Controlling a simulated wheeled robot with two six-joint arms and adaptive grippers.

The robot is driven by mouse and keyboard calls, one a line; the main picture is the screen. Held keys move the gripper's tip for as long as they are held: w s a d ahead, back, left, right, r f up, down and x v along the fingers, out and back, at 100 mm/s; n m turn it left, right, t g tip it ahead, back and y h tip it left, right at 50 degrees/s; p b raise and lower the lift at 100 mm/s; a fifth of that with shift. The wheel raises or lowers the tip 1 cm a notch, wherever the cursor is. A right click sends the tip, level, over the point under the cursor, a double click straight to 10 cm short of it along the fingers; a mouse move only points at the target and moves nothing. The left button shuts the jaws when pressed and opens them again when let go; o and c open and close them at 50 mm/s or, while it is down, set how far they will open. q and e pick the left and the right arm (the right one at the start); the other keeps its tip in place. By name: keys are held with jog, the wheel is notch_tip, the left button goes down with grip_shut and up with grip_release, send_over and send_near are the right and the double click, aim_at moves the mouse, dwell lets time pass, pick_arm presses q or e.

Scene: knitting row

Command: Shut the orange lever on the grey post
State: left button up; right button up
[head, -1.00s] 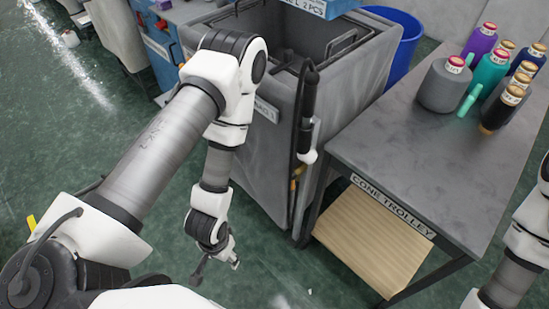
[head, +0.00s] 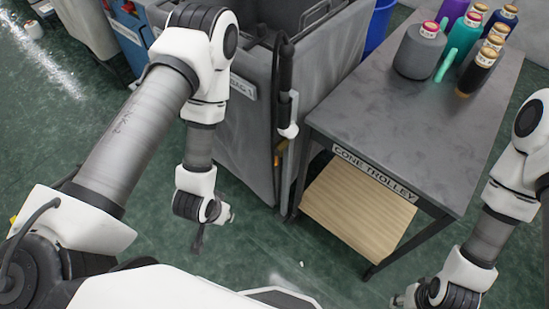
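A small orange lever (head: 279,148) shows low on the slim grey post (head: 292,105) at the front right corner of the grey bin. A black hose hangs over the post and a white fitting sits just above the lever. The lever's exact angle is too small to tell. My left gripper (head: 214,226) hangs below and left of the lever, apart from it; its fingers look spread and empty. My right gripper (head: 402,300) is at the bottom edge, partly cut off, and its finger state is unclear.
A grey cone trolley (head: 405,130) with several yarn cones stands right of the post, with a cardboard-coloured lower shelf (head: 360,210). The large grey bin (head: 240,125) is behind my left arm. Green floor is free in front of the post.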

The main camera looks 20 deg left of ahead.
pick_arm(q)
jog(key=w+d+m+t+b, duration=0.15)
jog(key=w+t+b, duration=0.45)
jog(key=w, duration=0.7)
jog(key=t+h+b, duration=0.1)
jog(key=t+b, duration=0.2)
send_near(274, 160)
jog(key=a, duration=0.2)
jog(key=shift+m+t+h, duration=0.25)
jog(key=shift+t+h, duration=0.15)
jog(key=b+x, duration=0.1)
jog(key=x, duration=0.2)
jog(key=d+b+x, duration=0.1)
jog(key=x, duration=0.3)
jog(key=b+x, duration=0.1)
jog(key=x, duration=0.3)
jog(key=shift+s+d+f+b, duration=0.15)
jog(key=shift+d+f+b, duration=0.05)
jog(key=shift+b, duration=0.1)
grip_shut()
